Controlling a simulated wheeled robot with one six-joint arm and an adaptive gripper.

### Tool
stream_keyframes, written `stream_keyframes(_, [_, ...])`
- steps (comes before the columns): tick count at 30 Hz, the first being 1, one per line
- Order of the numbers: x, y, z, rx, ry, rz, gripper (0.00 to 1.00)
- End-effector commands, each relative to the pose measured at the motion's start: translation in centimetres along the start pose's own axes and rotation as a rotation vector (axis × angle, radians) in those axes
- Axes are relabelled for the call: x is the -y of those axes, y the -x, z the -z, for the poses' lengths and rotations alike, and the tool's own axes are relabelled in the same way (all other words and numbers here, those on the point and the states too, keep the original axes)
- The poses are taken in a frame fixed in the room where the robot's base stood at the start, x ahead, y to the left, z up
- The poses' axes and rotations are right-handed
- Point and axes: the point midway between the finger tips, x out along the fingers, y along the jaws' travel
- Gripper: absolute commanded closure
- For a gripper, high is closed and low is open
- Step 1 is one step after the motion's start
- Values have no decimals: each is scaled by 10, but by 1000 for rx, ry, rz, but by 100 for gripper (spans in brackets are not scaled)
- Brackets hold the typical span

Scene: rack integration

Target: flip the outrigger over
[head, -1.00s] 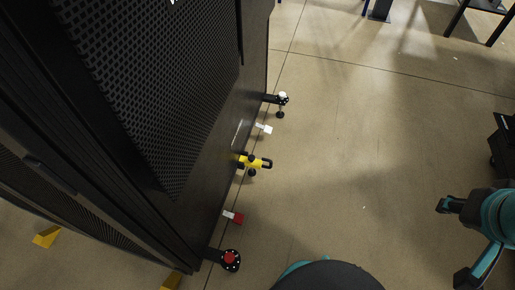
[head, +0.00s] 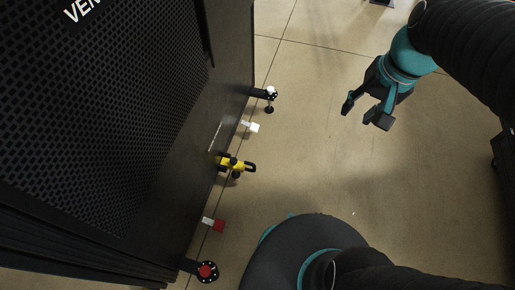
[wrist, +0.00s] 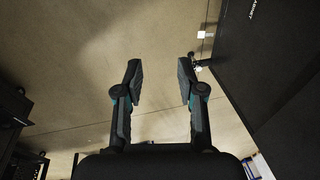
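A yellow and black piece with a black loop handle (head: 236,165) sticks out from the lower edge of the black rack in the head view; I take it as the outrigger. Round black feet stand at either end of that edge, one with a white top (head: 271,93) and one with a red top (head: 207,271). My gripper (head: 363,113) is open and empty over bare floor, to the right of the rack and apart from it. In the wrist view its two fingers (wrist: 160,82) are spread, with floor between them. The yellow piece is not clearly visible there.
The tall black rack (head: 110,120) fills the left of the head view. A white tab (head: 251,126) and a red tab (head: 214,224) stick out low along its edge. The floor (head: 330,170) between rack and gripper is clear. Dark furniture (wrist: 15,105) stands at left in the wrist view.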

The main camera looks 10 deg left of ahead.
Motion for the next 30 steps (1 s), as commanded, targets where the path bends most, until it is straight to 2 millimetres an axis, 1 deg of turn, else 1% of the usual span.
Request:
stream_keyframes(1, [4,-12,9,48,-22,13,61])
stream_keyframes(6, [16,-44,35,194,-101,64,61])
stream_keyframes(11, [26,-79,59,332,-177,111,61])
stream_keyframes(17, [37,-131,84,503,-273,169,61])
stream_keyframes(23, [46,-190,105,671,-372,226,61])
stream_keyframes(24, [47,-202,108,704,-392,239,61])
stream_keyframes(26, [49,-221,112,753,-421,256,61])
stream_keyframes(30, [53,-267,120,868,-491,297,61])
